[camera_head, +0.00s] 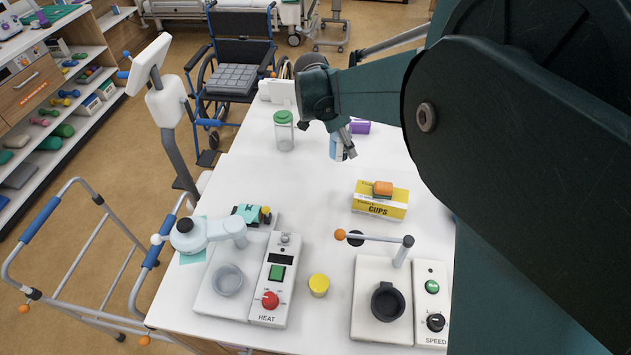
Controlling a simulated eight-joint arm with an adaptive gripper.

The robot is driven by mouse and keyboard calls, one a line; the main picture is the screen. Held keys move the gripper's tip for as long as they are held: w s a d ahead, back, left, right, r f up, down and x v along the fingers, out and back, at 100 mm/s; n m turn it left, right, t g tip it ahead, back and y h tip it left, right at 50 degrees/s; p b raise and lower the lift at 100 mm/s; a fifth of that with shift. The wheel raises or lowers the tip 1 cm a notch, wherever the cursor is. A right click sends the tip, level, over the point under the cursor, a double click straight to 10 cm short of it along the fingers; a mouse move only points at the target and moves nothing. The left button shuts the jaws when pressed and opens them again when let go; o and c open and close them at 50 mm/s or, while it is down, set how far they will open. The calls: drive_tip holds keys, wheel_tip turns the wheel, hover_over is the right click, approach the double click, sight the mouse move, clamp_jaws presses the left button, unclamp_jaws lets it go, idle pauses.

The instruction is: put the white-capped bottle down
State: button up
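My gripper (346,151) points down above the far part of the white table. A light blue body (335,147), most likely the white-capped bottle, sits between its fingers, partly covered by them. I cannot see a white cap on it; the gripper and wrist hide its top. The fingers look closed around it. From this angle I cannot tell whether its base touches the table.
Heating (273,281) and speed (432,304) devices fill the front. The table (314,188) is clear between.

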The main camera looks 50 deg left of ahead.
drive_tip(key=s+a, duration=0.3)
drive_tip(key=s, duration=0.4)
drive_tip(key=shift+s+a+f+n, duration=0.25)
drive_tip(key=shift+a+f+n, duration=0.05)
drive_tip(key=shift+a+n, duration=0.1)
drive_tip(key=shift+f, duration=0.1)
drive_tip(key=shift+f+b, duration=0.7)
drive_tip(key=shift+f, duration=2.3)
drive_tip(key=shift+f+b, duration=0.3)
drive_tip(key=shift+f, duration=1.6)
drive_tip(key=shift+f, duration=0.15)
drive_tip(key=o, duration=1.1)
drive_tip(key=shift+c, duration=0.2)
